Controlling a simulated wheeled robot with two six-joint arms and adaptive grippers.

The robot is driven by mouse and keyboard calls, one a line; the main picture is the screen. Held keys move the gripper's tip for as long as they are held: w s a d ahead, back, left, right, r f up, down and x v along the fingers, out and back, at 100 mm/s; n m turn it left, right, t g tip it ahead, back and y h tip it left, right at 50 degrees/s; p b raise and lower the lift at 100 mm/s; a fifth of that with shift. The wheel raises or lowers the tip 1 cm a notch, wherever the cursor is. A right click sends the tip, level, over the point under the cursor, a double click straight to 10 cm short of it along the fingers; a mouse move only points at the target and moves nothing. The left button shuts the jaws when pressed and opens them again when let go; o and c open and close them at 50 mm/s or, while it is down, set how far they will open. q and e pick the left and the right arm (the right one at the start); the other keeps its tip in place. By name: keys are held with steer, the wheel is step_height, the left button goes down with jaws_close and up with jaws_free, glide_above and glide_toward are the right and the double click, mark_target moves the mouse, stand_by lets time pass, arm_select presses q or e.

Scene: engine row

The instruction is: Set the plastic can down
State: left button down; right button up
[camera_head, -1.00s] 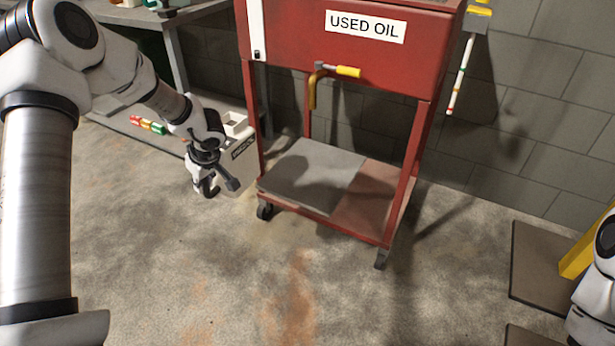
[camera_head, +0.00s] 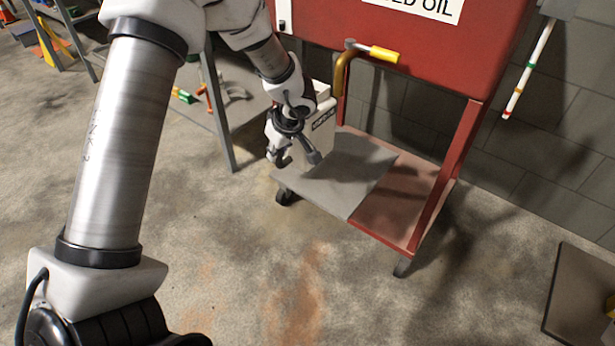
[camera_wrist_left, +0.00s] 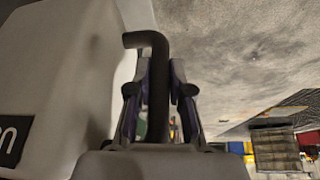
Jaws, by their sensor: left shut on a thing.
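The plastic can (camera_head: 320,122) is pale grey-white with a dark label. My left gripper (camera_head: 293,155) is shut on its dark handle and hides part of it. The can appears at the left end of the red used-oil cart's lower shelf (camera_head: 393,213), by the grey mat (camera_head: 340,180). I cannot tell whether its base touches the mat. In the left wrist view the can's wall (camera_wrist_left: 60,75) fills the left side, and the dark bent handle (camera_wrist_left: 157,85) stands between the fingers (camera_wrist_left: 158,105). My right gripper is out of view.
A red leg (camera_head: 450,165) bounds the shelf's right side. A grey metal rack (camera_head: 217,110) stands to the left. The floor in front is clear.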

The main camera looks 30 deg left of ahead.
arm_select(q)
steer(key=d+f+b, duration=0.4)
steer(key=d, duration=0.2)
steer(key=shift+w+d, duration=0.15)
steer(key=shift+d, duration=0.25)
steer(key=c, duration=1.1)
jaws_free()
steer(key=shift+f, duration=0.25)
steer(key=shift+o, duration=0.2)
steer(key=p, duration=0.8)
glide_toward(299, 161)
steer(key=s+d+r, duration=0.3)
steer(key=s+d, duration=0.1)
steer(key=shift+d, duration=0.15)
